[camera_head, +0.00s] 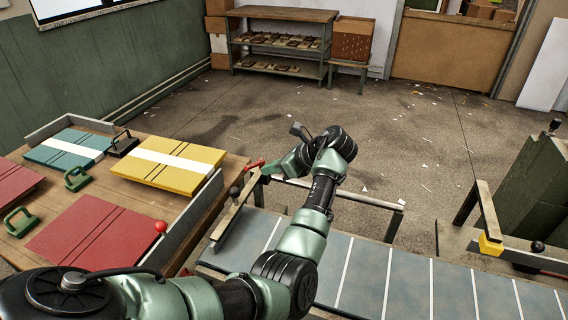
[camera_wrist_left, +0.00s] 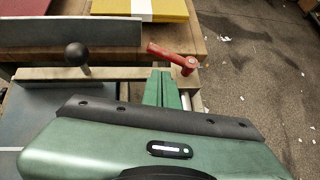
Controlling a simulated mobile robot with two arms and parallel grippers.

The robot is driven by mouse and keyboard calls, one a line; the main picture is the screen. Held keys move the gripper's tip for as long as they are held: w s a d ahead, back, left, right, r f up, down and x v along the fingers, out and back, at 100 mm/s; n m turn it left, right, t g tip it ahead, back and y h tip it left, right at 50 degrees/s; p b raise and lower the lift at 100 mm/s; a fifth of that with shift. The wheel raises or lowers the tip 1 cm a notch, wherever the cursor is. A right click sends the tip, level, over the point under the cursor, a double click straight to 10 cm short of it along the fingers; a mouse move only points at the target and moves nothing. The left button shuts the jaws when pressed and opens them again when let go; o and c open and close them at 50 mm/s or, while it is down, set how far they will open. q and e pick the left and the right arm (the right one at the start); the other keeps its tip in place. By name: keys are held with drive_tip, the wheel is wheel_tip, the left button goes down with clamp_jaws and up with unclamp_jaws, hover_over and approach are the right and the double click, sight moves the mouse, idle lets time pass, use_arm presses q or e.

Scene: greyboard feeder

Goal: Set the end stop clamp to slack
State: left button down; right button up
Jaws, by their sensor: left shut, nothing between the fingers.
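The end stop is a pale wooden bar (camera_head: 236,210) across the left end of the feeder bed, with a black ball knob (camera_head: 234,191). A red clamp lever (camera_head: 255,165) sits near the bar's far end. In the left wrist view the red lever (camera_wrist_left: 171,56) points up and left from its pivot at the right. My left gripper (camera_head: 272,168) is shut and empty, its green fingertips (camera_wrist_left: 162,72) together just short of the lever. I cannot tell whether they touch it. My right gripper is not in view.
The grey-blue feeder bed (camera_head: 365,275) has white stripes and a rail (camera_head: 340,192) behind. At left, a wooden table (camera_head: 140,205) holds red, teal and yellow boards, green handles and a metal side wall (camera_head: 195,215). At right stand a yellow block (camera_head: 490,244) and green stack (camera_head: 537,185).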

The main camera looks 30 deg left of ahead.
sight(261, 165)
use_arm(q)
drive_tip(key=shift+s+a+f, duration=0.1)
drive_tip(key=shift+a+f, duration=0.1)
drive_tip(key=shift+a, duration=1.4)
